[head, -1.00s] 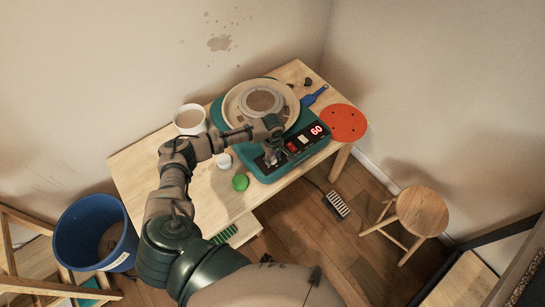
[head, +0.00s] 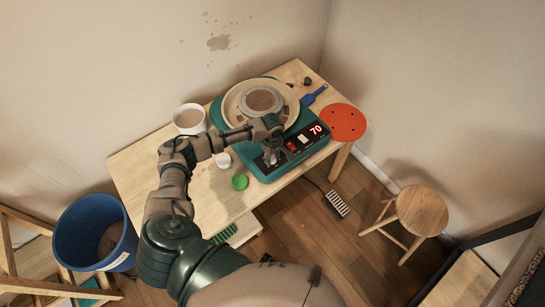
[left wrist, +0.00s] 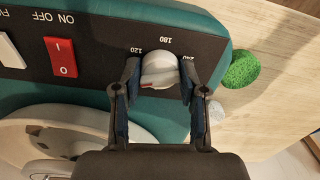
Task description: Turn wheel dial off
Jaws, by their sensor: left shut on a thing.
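The pottery wheel (head: 290,168) is a teal machine on the wooden table, with a round basin and a black control panel. Its red display (head: 315,129) reads 70. The wheel dial (left wrist: 159,69) is a white-grey knob on the panel, with 120, 180 and 240 printed around it in the left wrist view. My left gripper (left wrist: 160,82) is shut on the dial, one finger on each side of it. In the head view my left gripper (head: 271,155) reaches down over the panel and hides much of the dial. My right gripper does not show.
A red ON/OFF rocker switch (left wrist: 61,57) sits beside the dial. A green sponge (head: 240,181), a white round item (head: 223,160) and a white bucket (head: 189,119) are close to my arm. A red disc (head: 344,122) lies right. A stool (head: 422,211) stands on the floor.

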